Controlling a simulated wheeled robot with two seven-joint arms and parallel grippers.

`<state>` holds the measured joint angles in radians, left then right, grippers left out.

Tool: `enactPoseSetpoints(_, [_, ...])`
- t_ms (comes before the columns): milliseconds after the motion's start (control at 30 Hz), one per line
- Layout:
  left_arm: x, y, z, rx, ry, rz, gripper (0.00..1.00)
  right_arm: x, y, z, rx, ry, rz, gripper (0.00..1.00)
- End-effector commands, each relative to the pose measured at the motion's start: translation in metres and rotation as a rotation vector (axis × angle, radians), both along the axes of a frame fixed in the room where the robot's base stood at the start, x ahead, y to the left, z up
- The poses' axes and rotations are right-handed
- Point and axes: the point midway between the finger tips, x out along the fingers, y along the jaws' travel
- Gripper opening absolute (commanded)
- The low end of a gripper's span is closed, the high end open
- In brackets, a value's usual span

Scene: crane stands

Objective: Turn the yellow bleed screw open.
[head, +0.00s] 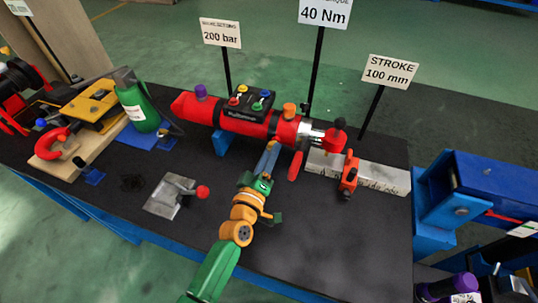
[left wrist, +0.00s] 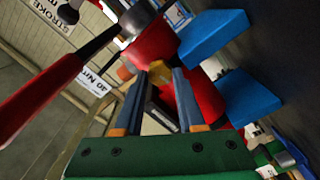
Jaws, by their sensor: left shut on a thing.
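The yellow bleed screw (left wrist: 160,72) shows in the left wrist view on the red cylinder, between my fingertips. In the head view my gripper hides it. My left gripper (head: 269,152) reaches in from the front with its blue-grey fingers against the near side of the red cylinder (head: 200,108). It is shut on the yellow screw, as the left wrist view of the fingertips (left wrist: 163,78) also shows. The cylinder lies horizontally, with a silver rod at its right end. My right gripper is not in view.
A black box (head: 249,104) with coloured knobs sits on the cylinder, beside an orange knob (head: 290,110) and a purple knob (head: 200,91). A red-tipped lever (head: 202,191) stands left of my arm. A green bottle (head: 139,106) stands further left. The mat's front right is clear.

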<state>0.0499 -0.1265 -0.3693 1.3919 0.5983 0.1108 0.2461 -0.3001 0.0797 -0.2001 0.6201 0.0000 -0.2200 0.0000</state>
Motion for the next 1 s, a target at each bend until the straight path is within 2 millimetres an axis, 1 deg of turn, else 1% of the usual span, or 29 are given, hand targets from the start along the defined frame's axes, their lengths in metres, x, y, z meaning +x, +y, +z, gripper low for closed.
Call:
enactPoseSetpoints(133, [0.0008, 0.0002, 0.0023, -0.071, 0.017, 0.002, 0.0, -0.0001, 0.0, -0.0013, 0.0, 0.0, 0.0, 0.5])
enactPoseSetpoints(367, [0.0008, 0.0001, 0.0027, -0.132, 0.036, 0.001, 0.0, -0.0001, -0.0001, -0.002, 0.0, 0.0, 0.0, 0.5])
enactPoseSetpoints(900, [0.0009, 0.0002, 0.0032, -0.15, 0.041, 0.002, 0.0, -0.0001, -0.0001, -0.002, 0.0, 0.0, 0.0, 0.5])
enactPoseSetpoints(933, [0.0009, 0.0002, 0.0032, -0.15, 0.041, 0.002, 0.47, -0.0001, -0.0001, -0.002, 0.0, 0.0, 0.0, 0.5])
enactPoseSetpoints(967, [0.0009, 0.0002, 0.0031, -0.15, 0.041, 0.002, 0.55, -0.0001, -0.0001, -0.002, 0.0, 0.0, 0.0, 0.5])
enactPoseSetpoints(1000, [0.0008, 0.0002, 0.0028, -0.15, 0.041, 0.001, 0.66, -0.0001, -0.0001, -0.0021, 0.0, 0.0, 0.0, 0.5])
